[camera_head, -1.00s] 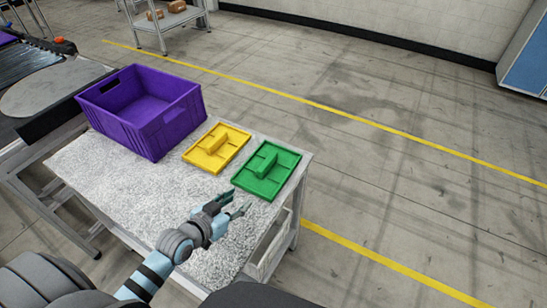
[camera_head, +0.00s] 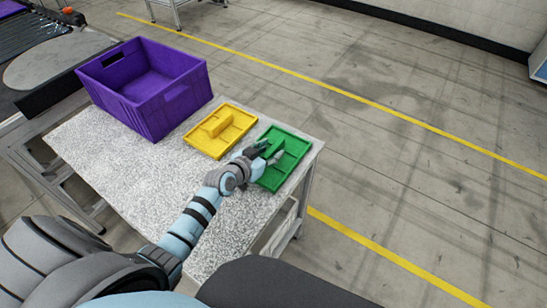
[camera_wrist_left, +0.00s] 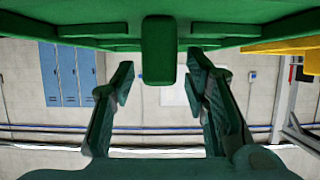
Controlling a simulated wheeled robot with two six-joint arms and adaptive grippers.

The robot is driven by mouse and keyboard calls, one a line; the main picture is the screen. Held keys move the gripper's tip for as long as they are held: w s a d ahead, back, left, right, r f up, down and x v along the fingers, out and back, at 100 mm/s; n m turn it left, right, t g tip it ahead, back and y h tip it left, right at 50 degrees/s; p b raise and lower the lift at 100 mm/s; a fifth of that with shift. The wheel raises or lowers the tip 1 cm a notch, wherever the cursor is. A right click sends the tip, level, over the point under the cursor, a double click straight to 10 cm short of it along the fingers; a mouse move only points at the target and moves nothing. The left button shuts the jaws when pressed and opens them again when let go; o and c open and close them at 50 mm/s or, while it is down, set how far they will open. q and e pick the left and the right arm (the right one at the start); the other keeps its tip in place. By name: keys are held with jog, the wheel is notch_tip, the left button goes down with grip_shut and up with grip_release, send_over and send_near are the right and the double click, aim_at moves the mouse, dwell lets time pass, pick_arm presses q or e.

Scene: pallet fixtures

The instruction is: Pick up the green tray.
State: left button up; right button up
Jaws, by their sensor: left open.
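The green tray (camera_head: 290,147) lies flat on the right end of the speckled table, with a raised block along its middle. My left gripper (camera_head: 270,152) is open over the tray and covers part of it in the head view. In the left wrist view the green tray (camera_wrist_left: 230,28) fills the top of the picture. Its raised block (camera_wrist_left: 159,50) shows between the two spread fingers of the gripper (camera_wrist_left: 160,82), with a gap on each side. My right gripper is in neither view.
A yellow tray (camera_head: 213,142) lies close to the left of the green one. A purple crate (camera_head: 155,112) stands at the table's back left. The front of the speckled table (camera_head: 130,185) is bare. A conveyor (camera_head: 35,75) is at the far left.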

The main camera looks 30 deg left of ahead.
pick_arm(q)
jog(key=shift+b+x, duration=0.35)
jog(key=shift+x, duration=0.8)
grip_shut()
